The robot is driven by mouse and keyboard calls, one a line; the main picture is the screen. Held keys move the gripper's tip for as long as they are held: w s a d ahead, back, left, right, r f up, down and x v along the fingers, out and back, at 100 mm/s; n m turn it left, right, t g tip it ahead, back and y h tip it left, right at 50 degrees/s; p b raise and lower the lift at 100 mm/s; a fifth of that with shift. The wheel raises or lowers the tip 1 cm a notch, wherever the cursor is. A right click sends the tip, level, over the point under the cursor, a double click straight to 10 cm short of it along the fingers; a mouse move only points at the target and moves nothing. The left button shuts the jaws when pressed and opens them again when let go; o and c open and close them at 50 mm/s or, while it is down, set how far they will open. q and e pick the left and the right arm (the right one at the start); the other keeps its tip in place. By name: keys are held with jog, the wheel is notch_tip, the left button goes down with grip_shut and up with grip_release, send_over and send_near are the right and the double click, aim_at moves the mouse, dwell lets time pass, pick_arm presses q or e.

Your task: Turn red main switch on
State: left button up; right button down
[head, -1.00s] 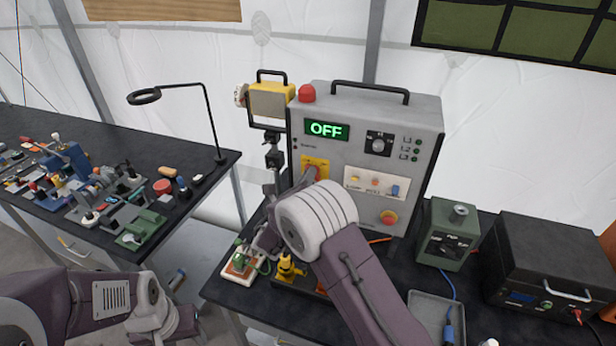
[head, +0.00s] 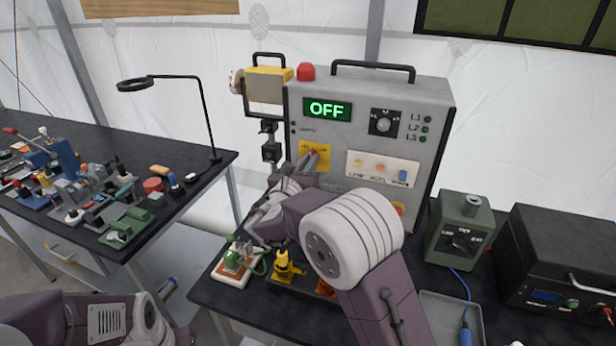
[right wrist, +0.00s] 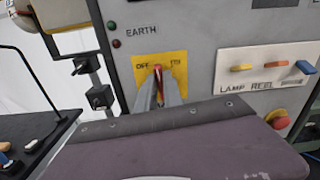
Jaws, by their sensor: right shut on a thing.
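A grey control box (head: 436,130) stands on the dark bench, its green display (head: 327,109) reading OFF. The red main switch handle (right wrist: 157,75) sits on a yellow plate (right wrist: 180,68) marked OFF at left and with a second, hard-to-read label at right. The handle stands nearly upright between the labels. My right gripper (right wrist: 159,88) is shut on the red handle, one finger each side; the fingers hide its lower part. In the head view the right gripper (head: 310,162) reaches the plate (head: 318,148) from below. My left arm shows at lower left; its gripper is out of view.
The white panel (head: 381,168) with small coloured switches is right of the plate. A red-orange knob (right wrist: 277,118) is below that panel. A yellow work lamp (head: 268,85) stands left of the box. A green device (head: 459,232) and black case (head: 562,260) stand at right.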

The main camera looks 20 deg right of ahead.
jog(key=shift+s+d+f+m+b, duration=0.1)
jog(key=shift+f+m+b, duration=0.05)
jog(key=shift+m+b, duration=1.95)
jog(key=shift+d+f+m+b, duration=0.15)
jog(key=shift+m+b, duration=1.15)
jog(key=shift+b, duration=1.55)
jog(key=shift+s+f+m+b, duration=0.1)
jog(key=shift+f+m+b, duration=0.05)
jog(key=shift+m+b, duration=1.95)
jog(key=shift+n+b, duration=0.3)
jog(key=shift+b, duration=0.1)
jog(key=c, duration=1.6)
grip_release()
jog(key=shift+c, duration=0.2)
jog(key=shift+o, duration=0.8)
jog(key=shift+r, duration=0.2)
jog(key=v, duration=0.9)
jog(key=shift+b, duration=0.4)
